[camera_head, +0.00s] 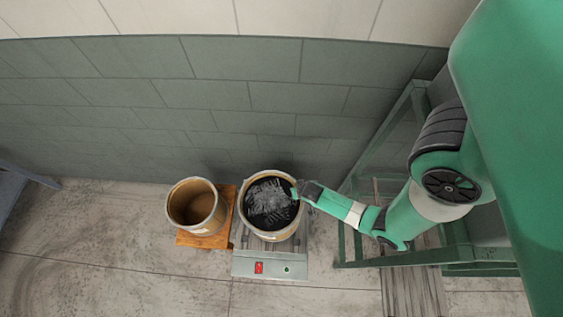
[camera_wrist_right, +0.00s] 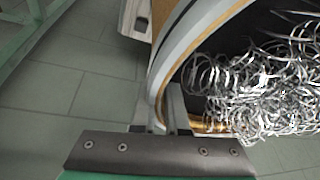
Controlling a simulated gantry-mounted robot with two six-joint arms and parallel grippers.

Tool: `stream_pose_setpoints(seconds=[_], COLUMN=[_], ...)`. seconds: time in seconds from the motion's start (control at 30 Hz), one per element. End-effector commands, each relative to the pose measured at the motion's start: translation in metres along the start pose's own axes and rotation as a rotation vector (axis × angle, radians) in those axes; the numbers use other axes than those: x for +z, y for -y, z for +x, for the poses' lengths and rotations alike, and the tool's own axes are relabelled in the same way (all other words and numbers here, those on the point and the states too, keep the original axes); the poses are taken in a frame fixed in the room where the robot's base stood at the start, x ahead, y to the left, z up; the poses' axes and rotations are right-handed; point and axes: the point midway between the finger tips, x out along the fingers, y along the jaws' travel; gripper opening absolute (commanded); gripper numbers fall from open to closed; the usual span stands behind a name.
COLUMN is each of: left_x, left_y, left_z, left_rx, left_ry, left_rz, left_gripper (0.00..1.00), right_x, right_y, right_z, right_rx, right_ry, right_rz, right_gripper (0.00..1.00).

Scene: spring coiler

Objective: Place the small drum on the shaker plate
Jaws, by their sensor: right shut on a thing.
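The drum holds a heap of shiny coiled springs (camera_head: 270,199). My right gripper (camera_head: 298,191) is shut on the drum's right rim. In the right wrist view its fingers (camera_wrist_right: 172,112) pinch the rim (camera_wrist_right: 178,62), with the springs (camera_wrist_right: 265,90) inside. I cannot tell whether the drum's base touches the plate, as the drum hides it. My left gripper is not in view.
An empty tan drum (camera_head: 194,204) stands on an orange board (camera_head: 203,240) just left of the shaker plate. A green frame (camera_head: 400,257) is at the right. A tiled wall (camera_head: 220,90) rises behind.

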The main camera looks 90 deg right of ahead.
Motion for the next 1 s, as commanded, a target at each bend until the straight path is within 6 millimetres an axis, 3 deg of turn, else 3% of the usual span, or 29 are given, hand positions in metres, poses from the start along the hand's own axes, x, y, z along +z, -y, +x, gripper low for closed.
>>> stream_pose_setpoints(seconds=[0.17, 0.4, 0.43, 0.6, 0.87, 1.0], left_x=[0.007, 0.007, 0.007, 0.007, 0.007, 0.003], left_y=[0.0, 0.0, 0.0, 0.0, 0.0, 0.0], left_z=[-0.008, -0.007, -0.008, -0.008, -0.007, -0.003], left_rx=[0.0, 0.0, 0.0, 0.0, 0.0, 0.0], left_ry=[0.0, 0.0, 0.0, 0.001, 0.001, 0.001], left_rz=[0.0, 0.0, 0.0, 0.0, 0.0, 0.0], left_gripper=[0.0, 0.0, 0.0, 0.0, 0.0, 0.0], right_x=[0.008, 0.008, 0.011, 0.011, 0.011, 0.01], right_y=[0.0, 0.0, -0.002, -0.002, -0.002, -0.002], right_z=[0.023, 0.024, 0.025, 0.025, 0.024, 0.012], right_rx=[-0.003, -0.004, 0.002, 0.002, 0.002, 0.001], right_ry=[-0.003, -0.004, 0.001, 0.001, 0.001, 0.0], right_rz=[0.002, 0.002, -0.001, -0.001, -0.001, -0.003], right_gripper=[0.0, 0.0, 0.13, 0.41, 0.41, 0.41])
